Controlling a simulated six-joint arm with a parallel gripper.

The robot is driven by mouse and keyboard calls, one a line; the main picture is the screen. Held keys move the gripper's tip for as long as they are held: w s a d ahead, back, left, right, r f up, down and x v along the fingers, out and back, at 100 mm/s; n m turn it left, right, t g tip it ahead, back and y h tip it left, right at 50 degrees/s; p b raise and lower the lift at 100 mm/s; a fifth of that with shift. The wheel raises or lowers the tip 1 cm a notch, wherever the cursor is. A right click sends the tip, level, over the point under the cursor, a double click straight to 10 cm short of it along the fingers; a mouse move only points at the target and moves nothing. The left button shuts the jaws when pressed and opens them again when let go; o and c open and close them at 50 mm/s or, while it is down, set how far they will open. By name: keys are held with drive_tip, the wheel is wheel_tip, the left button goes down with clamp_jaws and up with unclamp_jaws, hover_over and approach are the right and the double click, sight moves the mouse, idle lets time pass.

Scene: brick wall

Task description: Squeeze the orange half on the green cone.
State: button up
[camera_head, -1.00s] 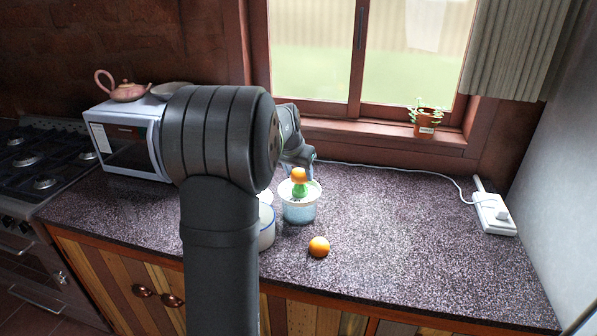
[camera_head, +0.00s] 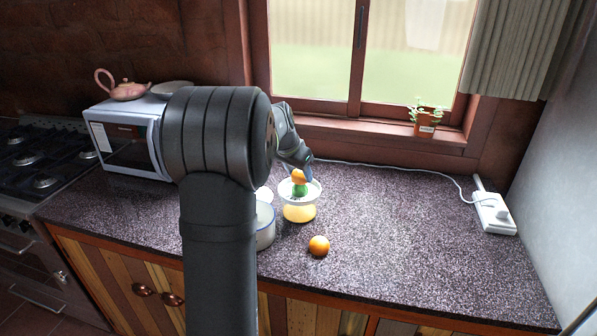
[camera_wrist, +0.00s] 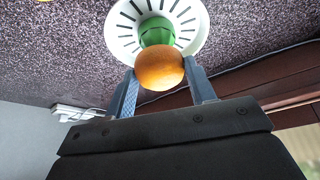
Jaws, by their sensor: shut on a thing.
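The orange half (camera_head: 299,176) sits on top of the green cone (camera_head: 300,190) of the juicer. The white slotted dish (camera_head: 313,194) around the cone rests on a clear bowl (camera_head: 299,214), which now looks yellow-orange. My gripper (camera_wrist: 160,70) is shut on the orange half, with one finger on each side of it, in the wrist view. There the orange half (camera_wrist: 160,72) touches or nearly touches the green cone (camera_wrist: 157,33), and its cut face is hidden. In the head view my gripper (camera_head: 303,168) is partly hidden behind my own arm.
Another orange piece (camera_head: 319,246) lies on the counter (camera_head: 420,240) in front of the juicer. A white pot (camera_head: 266,228) stands just left of it, partly hidden by my arm. A microwave (camera_head: 127,140) stands at the left. The counter to the right is clear up to a white power strip (camera_head: 495,214).

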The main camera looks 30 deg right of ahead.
drive_tip(key=shift+m, duration=0.5)
drive_tip(key=shift+f+n+t, duration=0.15)
drive_tip(key=shift+n+t, duration=0.05)
drive_tip(key=shift+n, duration=0.65)
drive_tip(key=shift+f+n+t, duration=0.1)
drive_tip(key=shift+n+t, duration=0.1)
drive_tip(key=shift+n, duration=0.65)
drive_tip(key=shift+r+n+t+y, duration=0.1)
drive_tip(key=shift+n+t+y, duration=0.55)
drive_tip(key=shift+n, duration=1.05)
drive_tip(key=shift+m+g+h, duration=0.45)
drive_tip(key=shift+m+g, duration=0.2)
drive_tip(key=shift+m, duration=1.05)
drive_tip(key=shift+f, duration=0.2)
drive_tip(key=shift+r+m+g+h, duration=0.15)
drive_tip(key=shift+m+g, duration=0.15)
drive_tip(key=shift+m, duration=0.6)
drive_tip(key=shift+m+g+h, duration=0.15)
drive_tip(key=shift+m+g, duration=0.15)
drive_tip(key=shift+m, duration=0.6)
